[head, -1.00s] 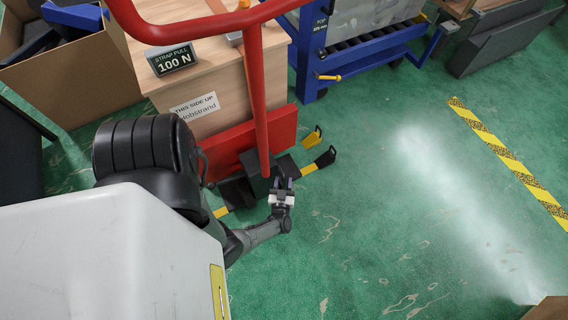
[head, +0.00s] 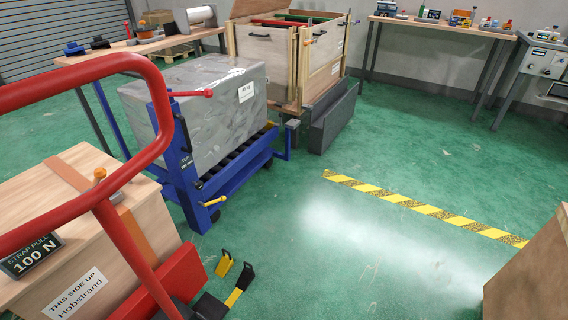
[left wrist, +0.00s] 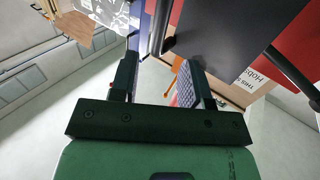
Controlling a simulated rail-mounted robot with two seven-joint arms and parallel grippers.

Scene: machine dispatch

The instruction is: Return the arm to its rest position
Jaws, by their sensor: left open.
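My left gripper (left wrist: 158,85) shows only in the left wrist view, with its two dark fingers apart. Nothing is clearly held between them. Beyond the fingers are red and dark panels (left wrist: 212,30) and part of the labelled wooden crate (left wrist: 258,82). How far they are from the fingers I cannot tell. Neither of my arms shows in the head view. My right gripper is not in view.
A red tube handle (head: 90,68) rises close in front at left, before the strapped wooden crate (head: 75,200). Black and yellow pedals (head: 236,288) stick out below. A blue roller cart (head: 235,175) holds a grey wrapped load (head: 205,105). Green floor (head: 370,270) is clear at centre right.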

